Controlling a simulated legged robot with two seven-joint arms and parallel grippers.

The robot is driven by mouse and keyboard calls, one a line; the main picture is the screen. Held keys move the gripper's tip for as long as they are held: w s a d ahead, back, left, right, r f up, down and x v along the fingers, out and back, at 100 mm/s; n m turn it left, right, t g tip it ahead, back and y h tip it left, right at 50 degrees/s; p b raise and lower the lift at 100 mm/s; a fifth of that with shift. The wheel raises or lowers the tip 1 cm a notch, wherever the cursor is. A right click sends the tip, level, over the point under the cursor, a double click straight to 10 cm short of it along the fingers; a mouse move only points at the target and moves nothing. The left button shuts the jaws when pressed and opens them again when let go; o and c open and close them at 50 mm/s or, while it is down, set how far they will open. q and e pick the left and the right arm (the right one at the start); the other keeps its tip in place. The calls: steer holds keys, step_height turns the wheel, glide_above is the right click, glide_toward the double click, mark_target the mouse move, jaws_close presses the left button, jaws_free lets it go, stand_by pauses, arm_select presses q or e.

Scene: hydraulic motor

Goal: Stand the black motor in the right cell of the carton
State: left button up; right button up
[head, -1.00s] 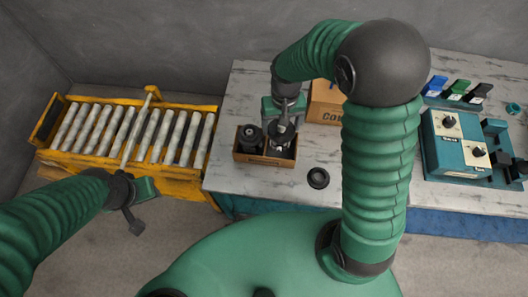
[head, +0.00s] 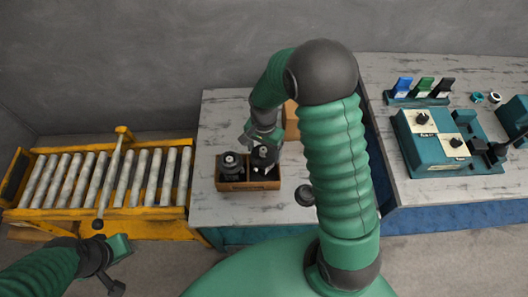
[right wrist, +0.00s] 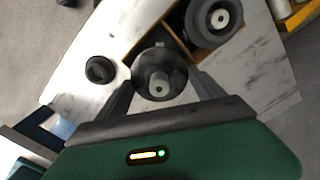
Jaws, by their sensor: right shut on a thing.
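The open carton (head: 248,186) is a small brown box on the table with two cells side by side. One black motor (head: 231,162) stands upright in the left cell; it also shows in the right wrist view (right wrist: 212,20). My right gripper (head: 264,143) is shut on the other black motor (head: 264,158), its fingers on either side of it in the right wrist view (right wrist: 158,80). This motor is upright at the right cell, its lower part hidden; I cannot tell if it touches the bottom. My left gripper (head: 110,268) is away at the lower left, its jaws unclear.
A black ring-shaped part (head: 305,195) lies on the table (head: 225,118) right of the carton. A cardboard box (head: 291,122) is partly hidden behind my right arm. A yellow roller conveyor (head: 100,222) is at left, a teal control station (head: 440,140) at right.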

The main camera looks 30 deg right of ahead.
mark_target(264, 159)
steer(key=shift+w+f, duration=0.1)
steer(key=shift+f, duration=0.75)
step_height(264, 159, down, 4)
steer(key=shift+d+r, duration=0.15)
steer(key=shift+r, duration=0.1)
steer(key=o, duration=2.1)
steer(key=shift+c, duration=0.2)
